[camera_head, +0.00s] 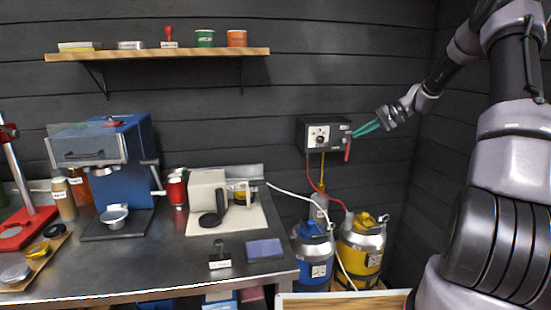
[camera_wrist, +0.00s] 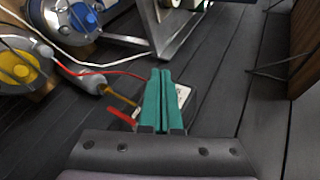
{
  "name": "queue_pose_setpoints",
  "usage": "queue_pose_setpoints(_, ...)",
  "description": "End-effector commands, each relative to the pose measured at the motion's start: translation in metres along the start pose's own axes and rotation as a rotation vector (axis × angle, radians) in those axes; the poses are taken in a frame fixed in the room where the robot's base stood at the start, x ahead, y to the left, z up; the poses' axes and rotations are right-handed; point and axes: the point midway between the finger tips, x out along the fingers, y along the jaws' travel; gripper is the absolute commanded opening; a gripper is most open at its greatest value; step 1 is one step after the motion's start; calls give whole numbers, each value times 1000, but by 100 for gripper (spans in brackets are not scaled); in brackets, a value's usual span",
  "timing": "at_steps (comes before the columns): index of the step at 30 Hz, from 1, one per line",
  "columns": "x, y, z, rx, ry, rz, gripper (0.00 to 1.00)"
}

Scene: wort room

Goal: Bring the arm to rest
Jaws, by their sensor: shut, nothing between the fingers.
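My gripper (camera_head: 366,129) has slim teal fingers and is shut and empty. My arm reaches in from the right of the head view, and the fingers point left toward the black wall box (camera_head: 318,134). The box has a white dial and a red lever (camera_head: 347,150) at its right side. The fingertips appear close to the box's right side; I cannot tell whether they touch it. In the wrist view the teal fingers (camera_wrist: 165,98) lie together and cover part of the box, with the red lever (camera_wrist: 122,117) to their left.
A blue keg (camera_head: 312,252) and a yellow keg (camera_head: 361,243) stand below the box, with red and white hoses. The steel counter (camera_head: 180,265) holds a blue machine (camera_head: 128,150), a cream device (camera_head: 208,188) and smaller items. A wooden shelf (camera_head: 160,55) hangs above.

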Motion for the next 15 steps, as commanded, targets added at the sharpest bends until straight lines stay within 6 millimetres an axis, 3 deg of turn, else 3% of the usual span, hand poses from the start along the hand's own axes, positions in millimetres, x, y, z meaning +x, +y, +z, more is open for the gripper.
queue_pose_setpoints(1, -2, -18, 18, -19, -4, 61, 0)
queue_pose_setpoints(6, -12, -57, 76, -48, 13, 246, 0)
queue_pose_setpoints(15, -47, -104, 184, -104, 139, 493, 0)
